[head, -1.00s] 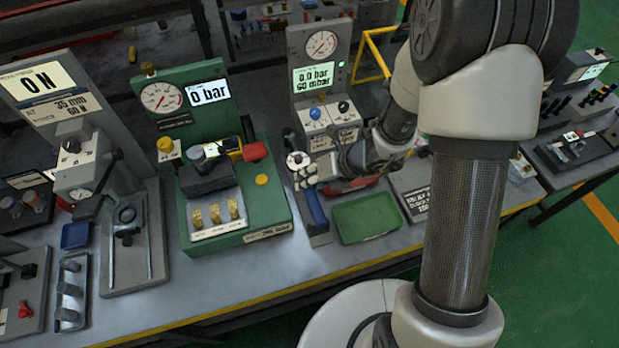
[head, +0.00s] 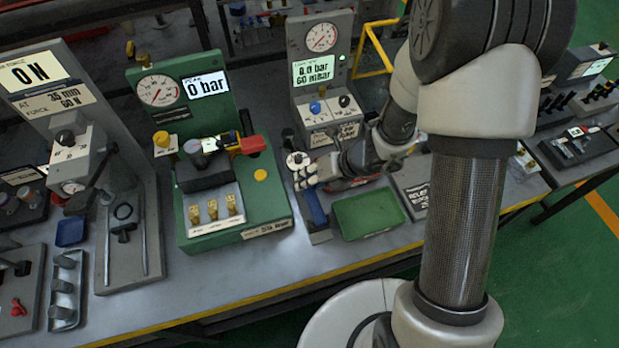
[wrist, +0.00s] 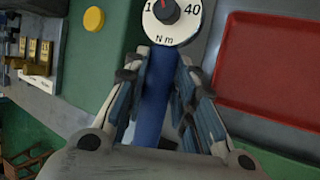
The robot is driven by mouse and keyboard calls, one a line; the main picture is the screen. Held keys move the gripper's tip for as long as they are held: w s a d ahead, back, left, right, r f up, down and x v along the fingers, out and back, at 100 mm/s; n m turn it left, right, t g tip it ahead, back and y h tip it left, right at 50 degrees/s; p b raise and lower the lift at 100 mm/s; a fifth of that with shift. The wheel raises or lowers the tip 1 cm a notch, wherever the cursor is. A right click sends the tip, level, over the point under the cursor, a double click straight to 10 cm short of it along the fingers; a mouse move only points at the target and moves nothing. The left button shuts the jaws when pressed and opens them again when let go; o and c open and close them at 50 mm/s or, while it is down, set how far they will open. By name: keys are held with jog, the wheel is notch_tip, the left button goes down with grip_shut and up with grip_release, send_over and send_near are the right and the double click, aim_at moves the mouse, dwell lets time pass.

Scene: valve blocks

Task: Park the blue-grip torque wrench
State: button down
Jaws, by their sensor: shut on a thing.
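The torque wrench has a blue grip (wrist: 154,105) and a round white dial head (wrist: 171,15) marked N m, both in the wrist view. My gripper (wrist: 163,62) has its fingers on both sides of the blue grip, just below the dial, and is shut on it. The palm hides the lower end of the grip. In the head view my gripper (head: 312,172) is at the bench, right of the green valve block. A blue bar (head: 314,207) shows in front of it. I cannot tell whether the wrench rests on something.
A green tray (head: 365,213) lies right of the blue bar. A red tray (wrist: 270,65) is close on the right in the wrist view. The green valve block (head: 240,217) with gauge and brass valves stands left. A grey gauge panel (head: 322,60) rises behind.

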jog(key=shift+f+b, duration=0.55)
jog(key=shift+f, duration=0.25)
jog(key=c, duration=1.2)
grip_release()
jog(key=shift+c, duration=0.2)
jog(key=v, duration=1.2)
